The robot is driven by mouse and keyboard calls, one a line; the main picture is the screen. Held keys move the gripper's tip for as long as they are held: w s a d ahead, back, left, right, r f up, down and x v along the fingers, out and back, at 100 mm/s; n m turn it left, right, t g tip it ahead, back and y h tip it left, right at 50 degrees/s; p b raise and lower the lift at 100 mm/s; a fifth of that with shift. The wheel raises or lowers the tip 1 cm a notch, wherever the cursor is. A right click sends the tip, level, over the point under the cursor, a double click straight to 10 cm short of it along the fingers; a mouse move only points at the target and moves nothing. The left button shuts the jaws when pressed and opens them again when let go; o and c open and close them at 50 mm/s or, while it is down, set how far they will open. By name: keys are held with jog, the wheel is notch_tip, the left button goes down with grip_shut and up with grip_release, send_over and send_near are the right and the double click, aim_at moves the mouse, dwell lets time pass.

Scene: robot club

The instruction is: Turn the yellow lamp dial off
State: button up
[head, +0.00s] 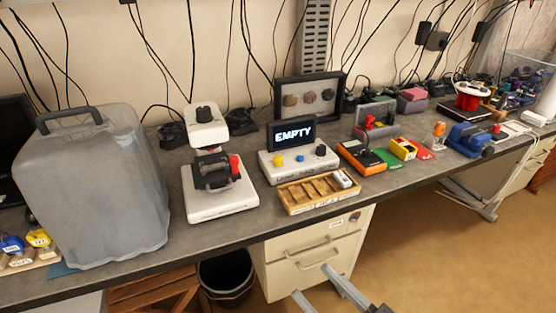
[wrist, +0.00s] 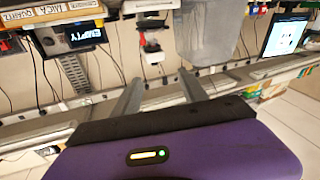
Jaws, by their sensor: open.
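The yellow lamp dial (head: 278,160) is a small yellow knob on the front left of a white control box (head: 292,170), below a dark screen (head: 291,132) reading "EMPTY". A blue knob (head: 300,158) and a black knob (head: 320,150) sit to its right on the same box. The dial's setting is too small to read. My gripper (head: 311,280) is at the bottom of the head view, in front of the bench and well apart from the box. In the wrist view its two grey fingers (wrist: 159,76) are spread, with nothing between them. There the screen (wrist: 85,36) shows upside down at upper left.
A wooden compartment tray (head: 312,205) lies directly in front of the box. A white microscope-like device (head: 220,195) stands to its left, beside a covered grey bulk (head: 100,185). An orange-and-black device (head: 362,158) is to the right. Drawers (head: 305,265) are below the bench edge.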

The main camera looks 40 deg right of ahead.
jog(key=w+d+r+m+t+h+b, duration=0.15)
jog(key=w+d+r+h, duration=0.25)
jog(key=w+d, duration=0.55)
jog(key=w+d+r+h+b, duration=0.2)
jog(key=w+d+r+h, duration=0.3)
jog(key=w, duration=0.7)
jog(key=w+d+r+m+g+h+b, duration=0.25)
jog(key=w+d+m+g, duration=0.3)
jog(key=d, duration=0.55)
jog(key=w+d+r+m+g+h+b, duration=0.1)
jog(key=w+d+r+m+g+h, duration=0.15)
jog(key=w+d+m+g, duration=0.55)
jog(key=n+g+y+b, duration=0.2)
jog(key=n+y, duration=0.2)
jog(key=y, duration=0.5)
send_over(278, 157)
jog(key=d, duration=0.2)
notch_tip(278, 157, down, 8)
jog(key=shift+s+a+f+n+g+y, duration=0.1)
jog(key=shift+a+f+n+g+y, duration=0.2)
jog(key=shift+f, duration=1.55)
jog(key=shift+w+a+f+n+g+y, duration=0.15)
jog(key=shift+a+f+g+y, duration=0.25)
jog(key=shift+f, duration=1.5)
jog(key=shift+s+a+f+n+g+y, duration=0.15)
jog(key=shift+a+f+n+g+y, duration=0.2)
jog(key=shift+f, duration=1.5)
